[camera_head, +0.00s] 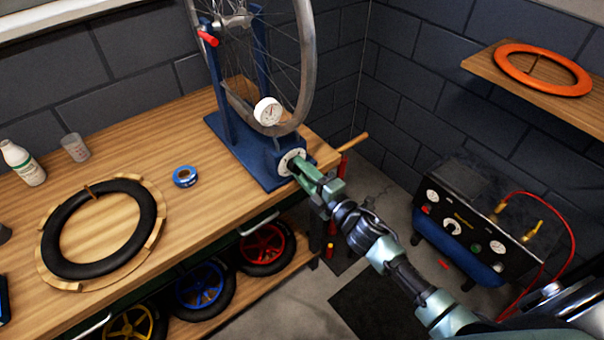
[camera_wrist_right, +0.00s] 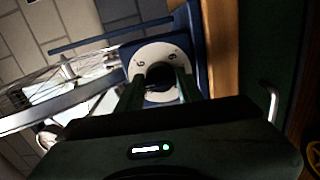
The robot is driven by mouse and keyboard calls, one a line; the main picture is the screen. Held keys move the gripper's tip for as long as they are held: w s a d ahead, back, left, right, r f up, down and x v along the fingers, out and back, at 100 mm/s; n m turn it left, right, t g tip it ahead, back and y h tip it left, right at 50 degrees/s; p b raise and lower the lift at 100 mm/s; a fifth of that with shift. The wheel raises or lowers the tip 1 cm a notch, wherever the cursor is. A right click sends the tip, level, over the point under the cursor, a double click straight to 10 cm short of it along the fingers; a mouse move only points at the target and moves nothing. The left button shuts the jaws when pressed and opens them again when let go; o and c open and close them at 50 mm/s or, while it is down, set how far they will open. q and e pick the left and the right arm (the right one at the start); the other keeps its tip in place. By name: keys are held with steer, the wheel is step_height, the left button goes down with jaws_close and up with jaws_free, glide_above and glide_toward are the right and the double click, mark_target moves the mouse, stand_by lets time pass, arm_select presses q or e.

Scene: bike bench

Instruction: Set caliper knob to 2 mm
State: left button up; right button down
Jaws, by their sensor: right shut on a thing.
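The caliper knob shows as a dark round knob (camera_wrist_right: 160,76) in front of a white numbered dial (camera_wrist_right: 145,57) in the right wrist view. In the head view the white dial (camera_head: 290,162) sits on the front of the blue truing stand base (camera_head: 240,150). My right gripper (camera_head: 300,170) reaches it from the lower right. In the wrist view, the fingers of my right gripper (camera_wrist_right: 159,90) are on either side of the knob, shut on it. The fingers hide part of the dial, and the set value cannot be read. My left gripper is not in view.
A bicycle wheel (camera_head: 308,55) stands in the truing stand, with a round gauge (camera_head: 267,111) near its rim. A black tyre (camera_head: 60,223), blue tape roll (camera_head: 185,177), white bottle (camera_head: 22,163) and clear cup (camera_head: 75,148) are on the wooden bench (camera_head: 200,225).

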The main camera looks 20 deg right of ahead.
steer(key=n+b, duration=0.1)
steer(key=n, duration=0.3)
steer(key=shift+f+n+b, duration=0.15)
steer(key=shift+n+b, duration=0.15)
steer(key=n+b, duration=0.1)
steer(key=n, duration=0.2)
steer(key=shift+n, duration=0.3)
steer(key=shift+n+b, duration=0.5)
steer(key=shift+n, duration=2.9)
steer(key=c, duration=1)
jaws_free()
steer(key=shift+o, duration=0.4)
